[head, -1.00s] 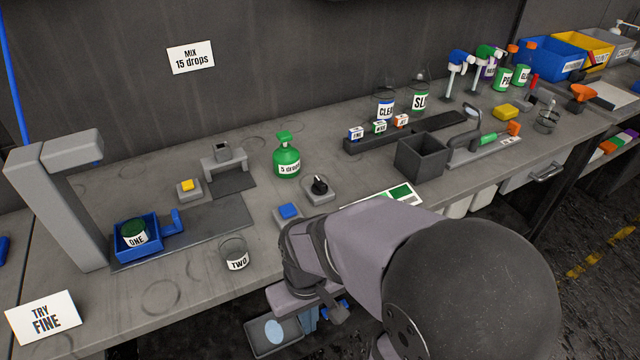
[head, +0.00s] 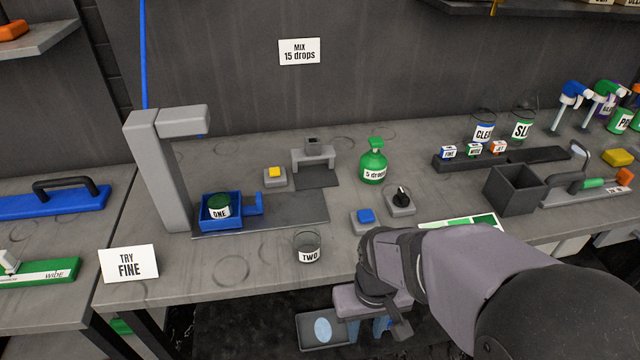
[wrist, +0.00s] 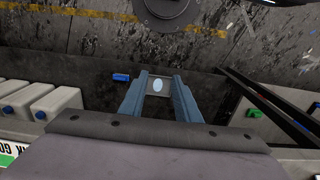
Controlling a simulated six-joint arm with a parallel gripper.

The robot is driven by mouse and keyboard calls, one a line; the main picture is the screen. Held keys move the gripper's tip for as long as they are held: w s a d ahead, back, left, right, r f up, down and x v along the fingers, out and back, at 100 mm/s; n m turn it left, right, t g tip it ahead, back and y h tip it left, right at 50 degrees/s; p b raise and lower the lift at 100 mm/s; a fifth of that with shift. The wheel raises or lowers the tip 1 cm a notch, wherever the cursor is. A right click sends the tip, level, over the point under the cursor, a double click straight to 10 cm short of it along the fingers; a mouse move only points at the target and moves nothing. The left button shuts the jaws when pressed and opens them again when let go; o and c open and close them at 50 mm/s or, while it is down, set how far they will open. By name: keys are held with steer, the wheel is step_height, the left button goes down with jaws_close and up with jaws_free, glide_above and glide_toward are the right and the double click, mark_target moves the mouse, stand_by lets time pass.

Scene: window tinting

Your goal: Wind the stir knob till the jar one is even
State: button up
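Jar one (head: 219,207), labelled ONE, sits in a blue holder (head: 222,225) at the left of the bench, beside a grey stand (head: 160,170) with an overhanging head. Its top looks dark green; I cannot tell whether the colour is even. A black knob (head: 402,193) on a grey block stands right of centre, probably the stir knob. My gripper (head: 370,330) hangs in front of the bench edge, apart from the knob and jar. In the wrist view my gripper (wrist: 160,82) has its fingers apart with nothing between them; a low tray shows beyond.
Near the knob are a blue button (head: 365,216) and a green pump bottle (head: 373,165). A yellow button (head: 275,172) is farther back. Clear jar TWO (head: 308,250) stands near the front edge. A grey tray (head: 308,333) with a pale blue oval lies below the bench.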

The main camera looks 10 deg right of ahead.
mark_target(403, 192)
steer(key=w+d+r+m+g+p, duration=0.15)
steer(key=d+r+m+p, duration=0.25)
steer(key=d+r+p, duration=0.6)
steer(key=w+d+t+p, duration=0.1)
steer(key=w, duration=0.3)
steer(key=w+d+p, duration=0.1)
steer(key=w, duration=0.4)
steer(key=w+d+t+p, duration=0.1)
steer(key=w+d+p, duration=0.1)
steer(key=w, duration=0.2)
steer(key=shift+w+m+t+y, duration=0.2)
steer(key=shift+m+t+y, duration=0.15)
steer(key=shift+m+y, duration=0.05)
steer(key=w+d+r+n+t, duration=0.3)
steer(key=w+r+n, duration=0.1)
steer(key=w, duration=0.6)
steer(key=shift+w+r+n+h, duration=0.3)
steer(key=shift+r+n+h, duration=0.1)
steer(key=shift+r, duration=0.4)
steer(key=shift+f, duration=0.1)
steer(key=shift+p+x, duration=1)
steer(key=shift+x, duration=2.55)
steer(key=shift+w, duration=0.1)
steer(key=shift+c, duration=0.6)
jaws_close()
